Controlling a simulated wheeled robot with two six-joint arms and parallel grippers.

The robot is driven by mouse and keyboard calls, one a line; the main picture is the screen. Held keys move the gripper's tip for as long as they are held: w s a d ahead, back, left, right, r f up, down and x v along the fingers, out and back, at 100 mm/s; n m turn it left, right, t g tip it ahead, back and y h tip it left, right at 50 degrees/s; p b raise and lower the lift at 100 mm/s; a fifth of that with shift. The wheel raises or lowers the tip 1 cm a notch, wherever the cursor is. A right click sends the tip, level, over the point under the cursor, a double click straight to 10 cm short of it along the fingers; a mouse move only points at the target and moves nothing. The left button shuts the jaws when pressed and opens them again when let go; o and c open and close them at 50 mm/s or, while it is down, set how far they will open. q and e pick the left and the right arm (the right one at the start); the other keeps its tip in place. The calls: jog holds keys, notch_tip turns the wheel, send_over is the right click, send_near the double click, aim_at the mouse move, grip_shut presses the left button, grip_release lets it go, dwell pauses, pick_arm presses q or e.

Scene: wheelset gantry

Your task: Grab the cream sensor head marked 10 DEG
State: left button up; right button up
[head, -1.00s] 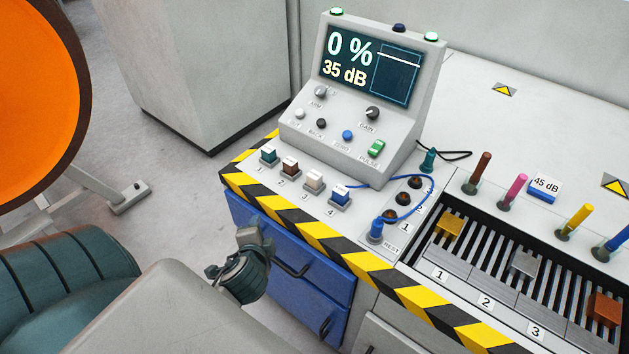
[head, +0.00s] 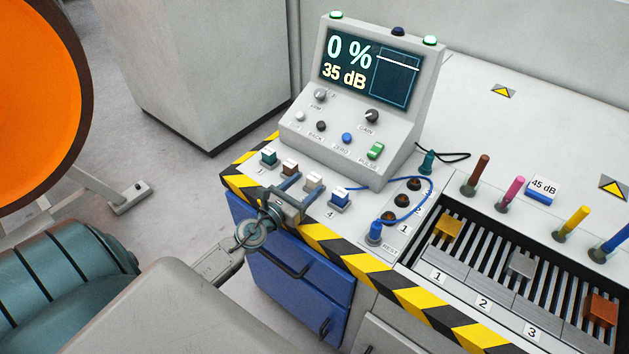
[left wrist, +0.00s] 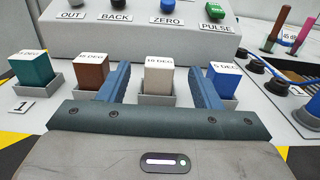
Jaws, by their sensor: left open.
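The cream sensor head (left wrist: 159,80) stands upright in its holder, third in a row of four-sided blocks, with a white top label that seems to read 10 DEG. It also shows in the head view (head: 313,181). My left gripper (left wrist: 159,72) is open, one finger on each side of the cream head, with a gap visible on both sides. In the head view my left gripper (head: 302,188) reaches over the bench's front edge. My right gripper is not in view.
A brown head (left wrist: 92,77) and a blue head (left wrist: 223,82) stand close outside my fingers; a teal head (left wrist: 33,70) is farther left. The sloped console (head: 350,120) rises behind. A blue cable plug (head: 376,232) sits to the right.

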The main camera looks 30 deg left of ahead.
pick_arm(q)
jog(key=w, duration=0.6)
jog(key=shift+w+d+p, duration=0.25)
jog(key=shift+w+p, duration=0.05)
jog(key=shift+p, duration=0.05)
jog(key=c, duration=1.1)
